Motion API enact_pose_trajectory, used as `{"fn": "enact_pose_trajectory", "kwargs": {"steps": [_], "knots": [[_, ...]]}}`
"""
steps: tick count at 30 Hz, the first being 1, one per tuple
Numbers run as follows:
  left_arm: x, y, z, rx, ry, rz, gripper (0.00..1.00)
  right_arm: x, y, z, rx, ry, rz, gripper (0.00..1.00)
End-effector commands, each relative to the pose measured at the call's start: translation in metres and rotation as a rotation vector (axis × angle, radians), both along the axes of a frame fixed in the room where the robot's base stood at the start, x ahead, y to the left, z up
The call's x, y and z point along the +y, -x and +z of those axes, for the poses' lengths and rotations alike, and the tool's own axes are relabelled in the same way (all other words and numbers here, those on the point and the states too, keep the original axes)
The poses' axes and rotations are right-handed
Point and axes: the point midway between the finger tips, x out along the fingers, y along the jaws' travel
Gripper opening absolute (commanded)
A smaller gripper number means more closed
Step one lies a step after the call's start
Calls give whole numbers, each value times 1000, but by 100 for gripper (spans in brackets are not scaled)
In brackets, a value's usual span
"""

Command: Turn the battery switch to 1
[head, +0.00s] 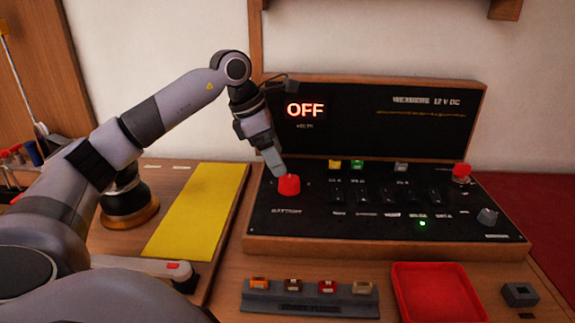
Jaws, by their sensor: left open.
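The battery switch (289,185) is a red knob at the left of the black control panel (320,222), with the word BATTERY below it. The numbers around the knob are too small to read. The display (306,109) on the upright back panel reads OFF. My left gripper (276,168) is open and points down at the knob from above and behind. Its fingertips are at the knob's upper left edge; I cannot tell whether they touch it. My right gripper is not in view.
The panel carries several black switches (397,196), a red knob (461,172) at the right and a grey knob (487,216). A fuse strip (310,299), a red tray (437,292) and a small grey block (520,294) lie in front. A yellow mat (197,212) lies left.

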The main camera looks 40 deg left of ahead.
Motion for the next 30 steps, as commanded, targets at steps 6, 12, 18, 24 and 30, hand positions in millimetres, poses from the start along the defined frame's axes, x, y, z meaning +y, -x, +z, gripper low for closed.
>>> {"fn": "enact_pose_trajectory", "kwargs": {"steps": [6, 12, 18, 24, 30], "knots": [[-1, -1, -4, 1, 1, 0, 76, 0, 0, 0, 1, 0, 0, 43], [-7, -10, -30, 4, 2, -1, 76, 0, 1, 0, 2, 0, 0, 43], [-12, -20, -55, 1, 1, -1, 76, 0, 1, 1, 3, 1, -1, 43], [-14, -23, -66, 1, 1, 0, 76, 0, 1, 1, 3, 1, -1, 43], [-14, -24, -66, 0, 1, 0, 76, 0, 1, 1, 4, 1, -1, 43]]}}
